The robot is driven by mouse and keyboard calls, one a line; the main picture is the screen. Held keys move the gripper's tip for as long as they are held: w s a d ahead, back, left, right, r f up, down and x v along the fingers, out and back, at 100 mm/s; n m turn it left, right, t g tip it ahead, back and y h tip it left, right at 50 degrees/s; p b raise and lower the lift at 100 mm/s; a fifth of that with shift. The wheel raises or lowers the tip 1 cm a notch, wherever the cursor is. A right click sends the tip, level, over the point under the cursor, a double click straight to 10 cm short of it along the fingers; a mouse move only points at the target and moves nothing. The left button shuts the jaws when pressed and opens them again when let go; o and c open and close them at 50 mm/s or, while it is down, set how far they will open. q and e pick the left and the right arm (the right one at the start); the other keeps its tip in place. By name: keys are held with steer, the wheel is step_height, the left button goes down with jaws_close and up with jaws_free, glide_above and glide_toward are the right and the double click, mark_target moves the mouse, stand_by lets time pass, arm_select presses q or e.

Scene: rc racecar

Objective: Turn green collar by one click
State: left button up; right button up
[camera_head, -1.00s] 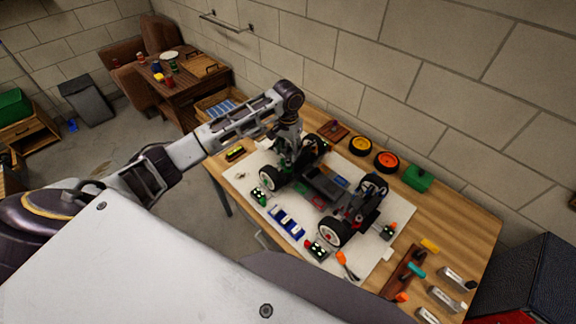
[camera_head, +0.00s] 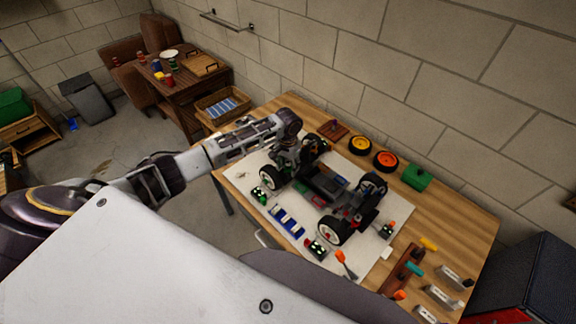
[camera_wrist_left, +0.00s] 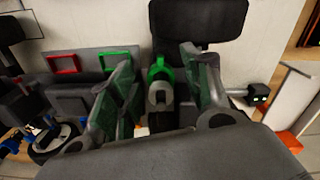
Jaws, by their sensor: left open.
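The racecar chassis (camera_head: 322,186) stands on a pale mat on the wooden workbench in the head view. My left gripper (camera_head: 283,168) is at the car's left end, pointing down, its fingertips hard to make out there. In the left wrist view, my left gripper (camera_wrist_left: 160,88) is open, with one finger on each side of the green collar (camera_wrist_left: 158,69). A grey rounded part (camera_wrist_left: 159,96) stands just below the collar, also between the fingers. Gaps show between the fingers and the collar. My right gripper is not in view.
A blue tray (camera_head: 287,221) and an orange-handled tool (camera_head: 345,262) lie in front. Several tools stand at the right.

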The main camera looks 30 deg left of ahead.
arm_select(q)
steer(key=c, duration=1)
steer(key=shift+m, duration=0.3)
steer(key=shift+w+a+m, duration=0.1)
steer(key=shift+m, duration=2)
steer(key=o, duration=1)
